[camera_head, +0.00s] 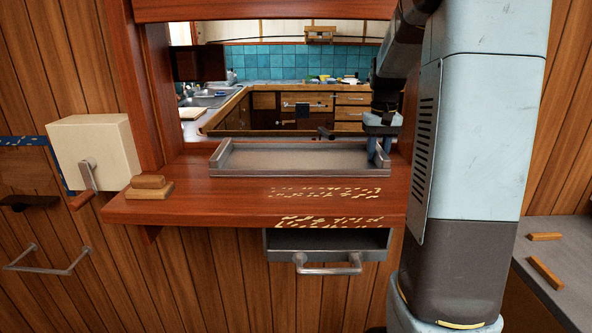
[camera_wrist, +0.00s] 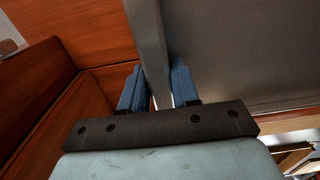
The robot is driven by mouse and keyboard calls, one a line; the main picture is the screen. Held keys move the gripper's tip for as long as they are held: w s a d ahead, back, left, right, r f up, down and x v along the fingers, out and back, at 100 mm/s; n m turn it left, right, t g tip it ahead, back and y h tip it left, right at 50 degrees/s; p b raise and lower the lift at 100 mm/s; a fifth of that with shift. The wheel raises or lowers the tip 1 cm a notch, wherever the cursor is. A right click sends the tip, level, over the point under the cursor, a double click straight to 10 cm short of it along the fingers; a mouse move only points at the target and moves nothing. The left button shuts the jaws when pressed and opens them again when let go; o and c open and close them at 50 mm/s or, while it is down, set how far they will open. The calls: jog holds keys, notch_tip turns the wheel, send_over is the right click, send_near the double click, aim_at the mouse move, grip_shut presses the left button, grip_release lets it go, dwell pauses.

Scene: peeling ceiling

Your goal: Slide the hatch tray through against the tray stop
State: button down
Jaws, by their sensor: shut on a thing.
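The grey hatch tray (camera_head: 300,172) lies flat on the red-brown sill (camera_head: 215,200) of the wall opening. It is shallow, with a raised rim. My gripper (camera_head: 380,148) is at the tray's right end, pointing down. In the wrist view my gripper (camera_wrist: 156,84) has its two blue fingers on either side of the tray's rim wall (camera_wrist: 148,35), shut on it. A dark low bar (camera_head: 262,134) runs along the far side of the opening, behind the tray. I cannot tell whether it is the tray stop.
A small wooden block (camera_head: 150,187) sits at the sill's left end, beside a cream crank box (camera_head: 93,152). The opening's left post (camera_head: 160,80) stands behind them. The sill in front of the tray is clear. A grey open drawer (camera_head: 325,243) hangs below. A kitchen lies beyond.

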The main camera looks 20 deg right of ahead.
jog(key=shift+w, duration=0.25)
dwell(0.5)
jog(key=c, duration=0.8)
grip_release()
jog(key=shift+o, duration=0.2)
